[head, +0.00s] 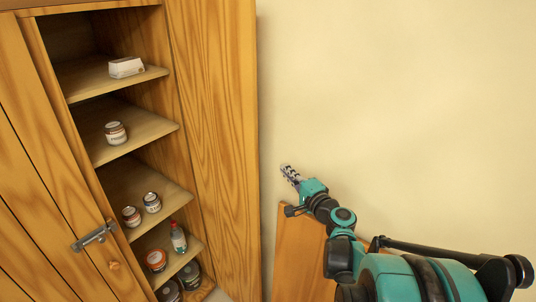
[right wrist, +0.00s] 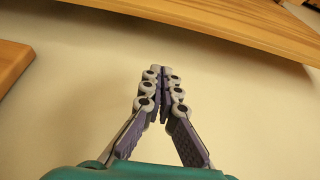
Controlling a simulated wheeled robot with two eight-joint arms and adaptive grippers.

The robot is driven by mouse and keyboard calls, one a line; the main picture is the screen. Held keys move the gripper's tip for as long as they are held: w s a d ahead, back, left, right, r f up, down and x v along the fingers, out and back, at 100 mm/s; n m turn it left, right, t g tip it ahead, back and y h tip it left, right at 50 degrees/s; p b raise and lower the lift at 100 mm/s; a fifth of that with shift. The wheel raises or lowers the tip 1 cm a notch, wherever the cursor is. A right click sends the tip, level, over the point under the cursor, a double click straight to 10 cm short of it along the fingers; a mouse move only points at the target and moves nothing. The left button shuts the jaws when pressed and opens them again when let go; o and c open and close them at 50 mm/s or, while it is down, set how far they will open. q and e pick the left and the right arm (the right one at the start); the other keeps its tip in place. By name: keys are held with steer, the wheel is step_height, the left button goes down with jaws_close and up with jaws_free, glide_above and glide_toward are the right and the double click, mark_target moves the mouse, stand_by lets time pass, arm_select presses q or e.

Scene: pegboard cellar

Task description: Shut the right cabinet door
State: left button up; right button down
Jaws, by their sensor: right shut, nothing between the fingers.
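The wooden cabinet (head: 150,84) fills the left of the head view, with its shelves exposed. A tall wood panel (head: 215,130) right of the shelves looks like the right door, standing open; I see no handle on it. The left door (head: 35,150) appears shut and carries a metal latch (head: 93,237). My right gripper (head: 290,174) is shut and empty, in front of the bare wall, right of the tall panel and apart from it in the picture. Its closed fingers also show in the right wrist view (right wrist: 160,85). My left gripper is out of view.
The shelves hold a white box (head: 126,67), several jars (head: 116,133) and a bottle (head: 178,238). A lower orange wood panel (head: 292,250) stands beside my right forearm. The wall (head: 400,90) on the right is bare.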

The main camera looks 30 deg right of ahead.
steer(key=w, duration=0.9)
steer(key=shift+w+d, duration=0.1)
steer(key=shift+d, duration=0.15)
steer(key=a, duration=0.2)
steer(key=s+a, duration=0.1)
steer(key=shift+a, duration=0.4)
steer(key=shift+a+r, duration=0.1)
steer(key=shift+a, duration=0.05)
